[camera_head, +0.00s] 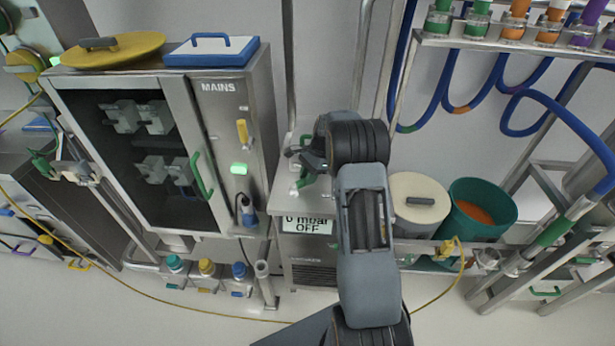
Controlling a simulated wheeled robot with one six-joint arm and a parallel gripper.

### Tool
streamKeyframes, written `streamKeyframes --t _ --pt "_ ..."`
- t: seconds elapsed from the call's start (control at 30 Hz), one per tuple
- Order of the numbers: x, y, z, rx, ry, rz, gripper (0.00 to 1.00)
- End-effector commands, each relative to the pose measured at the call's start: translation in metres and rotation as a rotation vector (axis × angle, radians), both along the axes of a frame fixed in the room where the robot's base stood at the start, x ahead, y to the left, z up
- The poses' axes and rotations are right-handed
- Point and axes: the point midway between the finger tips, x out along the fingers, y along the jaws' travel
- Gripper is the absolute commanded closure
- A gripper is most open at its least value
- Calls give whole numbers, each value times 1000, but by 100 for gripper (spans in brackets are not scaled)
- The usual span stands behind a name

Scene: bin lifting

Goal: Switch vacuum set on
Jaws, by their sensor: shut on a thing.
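The vacuum set (308,265) is a steel cabinet in the middle, below my arm. Its display (306,224) reads "0 mbar OFF", and the top of the text is partly cut off from view. A small green handle (304,181) sits on top of the cabinet. My gripper (305,165) is at this handle, above the display, and is shut on it. The fingertips are small and dark here, so the exact grip is hard to see. My arm hides the right part of the cabinet.
A steel cabinet marked MAINS (219,87) with a glass door stands at left, its green lamp (239,169) lit. At right are a lidded cream drum (418,203) and a green bin (481,228). Blue hoses (450,85) hang behind. A yellow cable (140,299) crosses the floor.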

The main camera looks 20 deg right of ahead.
Motion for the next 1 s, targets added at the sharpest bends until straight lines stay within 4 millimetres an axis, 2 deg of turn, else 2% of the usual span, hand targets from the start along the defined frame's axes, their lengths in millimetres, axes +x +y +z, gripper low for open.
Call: streamKeyframes --t 0.03,0.27,0.57,0.77,1.0 --pt "2 0 2 -2 -9 -5 74" --pt "1 -1 1 -1 -5 -4 52" --pt "1 -2 3 -1 -3 -3 51" --pt "3 -12 27 -2 -7 -6 51" --pt "6 -31 73 -2 -6 -4 51"
